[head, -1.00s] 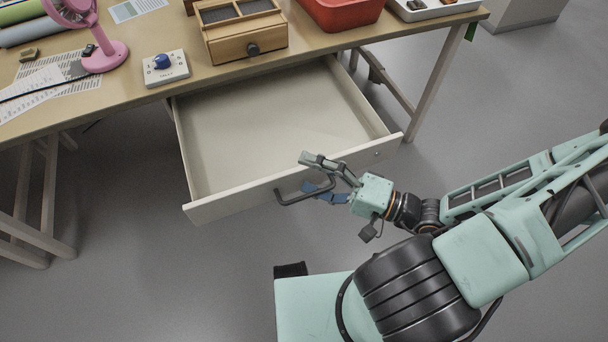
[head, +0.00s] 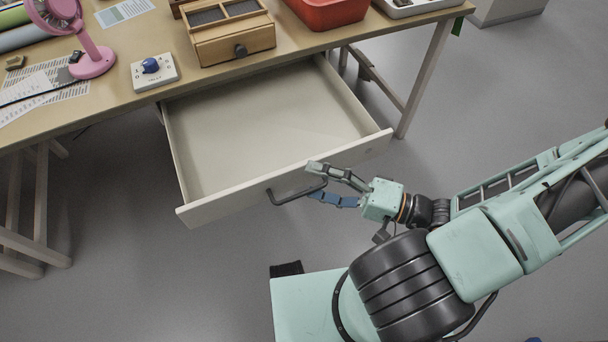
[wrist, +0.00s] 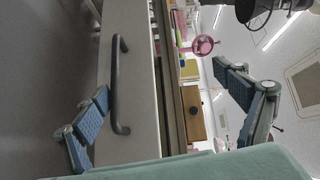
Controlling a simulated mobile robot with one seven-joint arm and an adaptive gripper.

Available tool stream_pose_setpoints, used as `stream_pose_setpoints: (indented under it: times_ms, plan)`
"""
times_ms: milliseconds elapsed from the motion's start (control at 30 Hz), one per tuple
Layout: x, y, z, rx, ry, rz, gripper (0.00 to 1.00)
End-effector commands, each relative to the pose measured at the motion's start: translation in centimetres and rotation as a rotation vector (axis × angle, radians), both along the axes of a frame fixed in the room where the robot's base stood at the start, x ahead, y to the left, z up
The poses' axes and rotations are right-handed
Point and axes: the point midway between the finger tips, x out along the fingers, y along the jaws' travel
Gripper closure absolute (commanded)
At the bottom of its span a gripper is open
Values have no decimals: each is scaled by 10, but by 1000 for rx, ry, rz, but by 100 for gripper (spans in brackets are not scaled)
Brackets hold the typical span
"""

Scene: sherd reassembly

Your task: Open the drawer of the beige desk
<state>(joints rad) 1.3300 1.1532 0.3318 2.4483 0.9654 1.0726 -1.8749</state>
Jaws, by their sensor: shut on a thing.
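The drawer (head: 265,115) of the beige desk (head: 110,98) stands pulled well out and looks empty inside. Its pale front has a dark bar handle (head: 285,197), which also shows in the wrist view (wrist: 116,85). My gripper (head: 316,181) is in front of the drawer front, at the right end of the handle. Its two fingers are spread wide apart, with blue pads showing. In the wrist view (wrist: 165,85) the handle is seen between the fingers, nearer the left one, and the pads are not closed on it. Whether a finger touches the handle is unclear.
On the desk are a pink fan (head: 88,50), a switch box with a blue knob (head: 153,70), a wooden box (head: 230,35), a red bin (head: 328,10) and a white tray (head: 415,10). Desk legs stand on both sides.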

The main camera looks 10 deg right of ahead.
Motion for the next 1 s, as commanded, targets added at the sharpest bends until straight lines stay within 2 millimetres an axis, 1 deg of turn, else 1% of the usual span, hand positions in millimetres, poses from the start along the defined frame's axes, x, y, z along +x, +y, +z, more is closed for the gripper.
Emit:
stream_pose_setpoints:
  times_ms: [33,167,333,367,467,1000]
  plan:
    - [-2,-2,14,27,-22,-1,29]
    - [-7,-9,12,26,-21,1,30]
    - [-12,-20,10,27,-21,0,32]
    - [-13,-21,10,29,-21,1,34]
    - [-16,-28,8,27,-18,0,74]
    - [-34,-62,-2,22,-13,-3,75]
